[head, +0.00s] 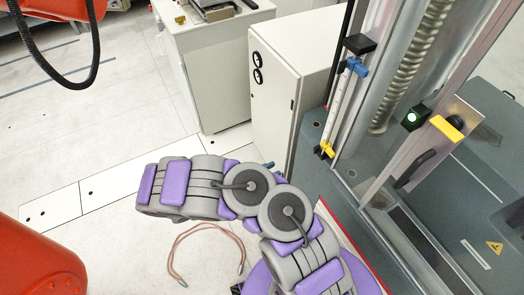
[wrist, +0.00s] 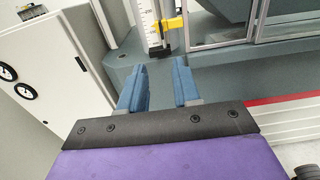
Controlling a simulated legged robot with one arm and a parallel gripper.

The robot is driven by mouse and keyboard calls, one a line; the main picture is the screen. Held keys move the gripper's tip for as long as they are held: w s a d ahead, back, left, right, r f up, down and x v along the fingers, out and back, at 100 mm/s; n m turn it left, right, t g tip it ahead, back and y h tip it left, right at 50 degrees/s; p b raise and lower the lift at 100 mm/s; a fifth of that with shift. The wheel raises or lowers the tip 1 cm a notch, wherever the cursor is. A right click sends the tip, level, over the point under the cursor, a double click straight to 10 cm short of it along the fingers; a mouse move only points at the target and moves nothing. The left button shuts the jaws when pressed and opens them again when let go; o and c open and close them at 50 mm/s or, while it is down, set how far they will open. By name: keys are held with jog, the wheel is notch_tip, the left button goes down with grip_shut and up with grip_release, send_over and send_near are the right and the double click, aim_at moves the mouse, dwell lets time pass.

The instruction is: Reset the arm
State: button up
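My gripper (wrist: 159,88) shows in the wrist view with its two blue fingers apart and nothing between them. It points toward the grey base (wrist: 222,84) of the testing machine, near a yellow clamp (wrist: 173,25) on an upright scale (wrist: 148,20). In the head view my grey and purple arm is folded in the lower middle. Its far end is mostly hidden behind the arm links, with only a small blue tip (head: 269,165) showing beside the machine.
The testing machine (head: 412,118) stands at the right, with a yellow handle (head: 446,128) on its frame. A white cabinet (head: 278,112) stands behind my arm. A white bench (head: 205,75) is left of it. A looped cable (head: 206,226) lies on the floor. Open floor is at left.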

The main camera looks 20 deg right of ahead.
jog(key=s+d+r+m+g+y, duration=0.3)
jog(key=s+r+m+g+y, duration=0.15)
jog(key=r+m, duration=0.35)
jog(key=s+d+r+m+g+y, duration=0.35)
jog(key=s+r+m, duration=0.25)
jog(key=r, duration=0.5)
jog(key=s+a+r+m+t+y, duration=0.2)
jog(key=s+a+r+y, duration=0.1)
jog(key=s+a+y, duration=0.2)
jog(key=s+a+r+m+t+y, duration=0.2)
jog(key=s+a+y, duration=0.3)
jog(key=s+a, duration=0.4)
jog(key=shift+s+a+r+m+t, duration=0.3)
jog(key=shift+a+r+m, duration=0.1)
jog(key=shift+a+r, duration=0.25)
